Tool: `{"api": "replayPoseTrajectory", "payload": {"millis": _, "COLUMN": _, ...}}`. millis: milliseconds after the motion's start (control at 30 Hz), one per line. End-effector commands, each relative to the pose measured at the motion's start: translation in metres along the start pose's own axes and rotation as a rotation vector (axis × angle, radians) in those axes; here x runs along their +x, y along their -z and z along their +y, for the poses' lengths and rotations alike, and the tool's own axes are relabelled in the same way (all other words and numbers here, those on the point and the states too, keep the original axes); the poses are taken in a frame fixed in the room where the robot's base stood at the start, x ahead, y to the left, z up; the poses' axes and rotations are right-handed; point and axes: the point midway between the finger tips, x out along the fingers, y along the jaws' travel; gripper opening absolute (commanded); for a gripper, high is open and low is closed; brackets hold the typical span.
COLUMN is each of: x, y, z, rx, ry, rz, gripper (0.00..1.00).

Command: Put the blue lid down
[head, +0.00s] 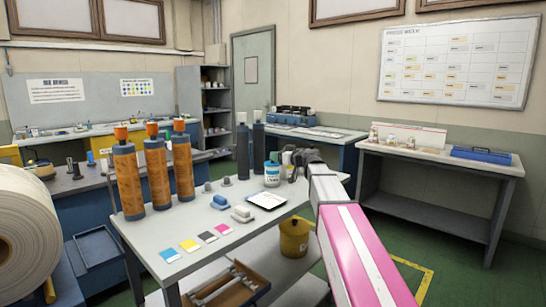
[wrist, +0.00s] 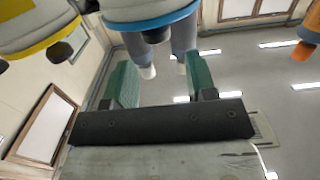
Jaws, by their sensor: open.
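A white can (head: 272,180) with blue on it stands on the near table, just left of my gripper (head: 297,158). In the wrist view, which looks upside down, a blue rim (wrist: 155,25) edges a pale round body (wrist: 140,10) beyond my fingers. It looks like the blue lid on that can, but I cannot tell for sure if it is seated. My gripper also shows in the wrist view (wrist: 162,82), its two green-padded fingers apart and nothing between them. A yellow-rimmed round thing (wrist: 40,38) shows beside the blue one.
Three orange-brown rollers (head: 154,172) and two dark rollers (head: 242,150) stand on the table (head: 185,265). A yellow container (head: 294,237) stands on the lower shelf.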

Motion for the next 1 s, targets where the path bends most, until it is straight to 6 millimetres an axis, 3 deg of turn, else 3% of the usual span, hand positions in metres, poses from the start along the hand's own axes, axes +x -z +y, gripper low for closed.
{"api": "replayPoseTrajectory", "payload": {"millis": 33, "x": -0.015, "y": 0.000, "z": -0.002, "rx": 0.000, "ry": -0.001, "rz": 0.000, "gripper": 0.51}}
{"api": "replayPoseTrajectory", "payload": {"millis": 200, "x": -0.048, "y": 0.000, "z": -0.002, "rx": 0.000, "ry": -0.001, "rz": 0.001, "gripper": 0.51}}
{"api": "replayPoseTrajectory", "payload": {"millis": 400, "x": -0.073, "y": 0.000, "z": -0.001, "rx": 0.001, "ry": 0.000, "rz": 0.001, "gripper": 0.51}}
{"api": "replayPoseTrajectory", "payload": {"millis": 1000, "x": -0.081, "y": -0.006, "z": -0.003, "rx": -0.022, "ry": -0.005, "rz": -0.027, "gripper": 0.51}}
